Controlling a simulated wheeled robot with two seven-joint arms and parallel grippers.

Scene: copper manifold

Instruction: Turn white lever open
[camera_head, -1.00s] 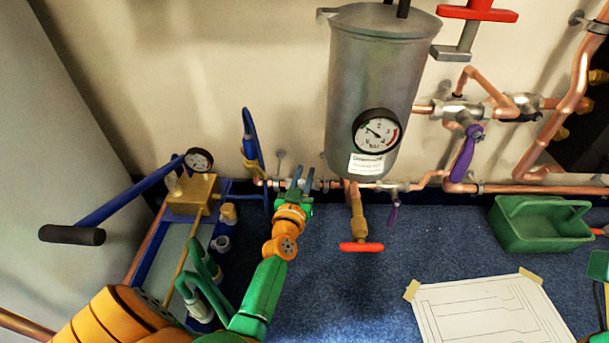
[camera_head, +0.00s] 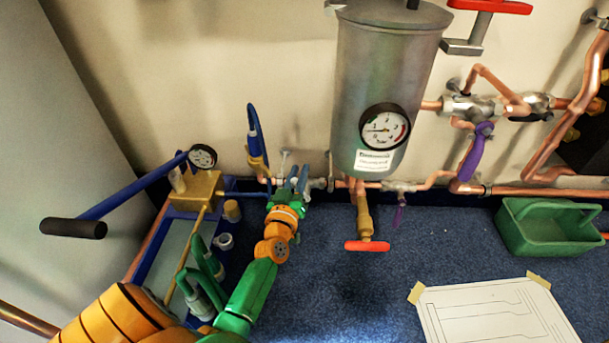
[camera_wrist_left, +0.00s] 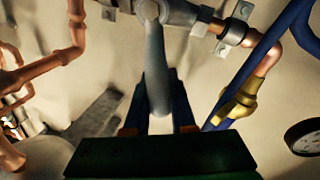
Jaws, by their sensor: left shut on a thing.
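The white lever (camera_wrist_left: 156,85) looks pale grey in the left wrist view. It hangs from a metal valve body (camera_wrist_left: 178,12) on the copper pipe and runs down between my left fingers. My left gripper (camera_wrist_left: 158,112) is shut on it, one finger on each side. In the head view my left gripper (camera_head: 297,180) is at the pipe, left of the grey tank, and largely hides the lever. My right gripper is not in view.
A grey tank (camera_head: 385,70) with a gauge (camera_head: 384,130) stands right of my gripper, above a red-handled tap (camera_head: 367,246). A green tray (camera_head: 545,235) sits at right.

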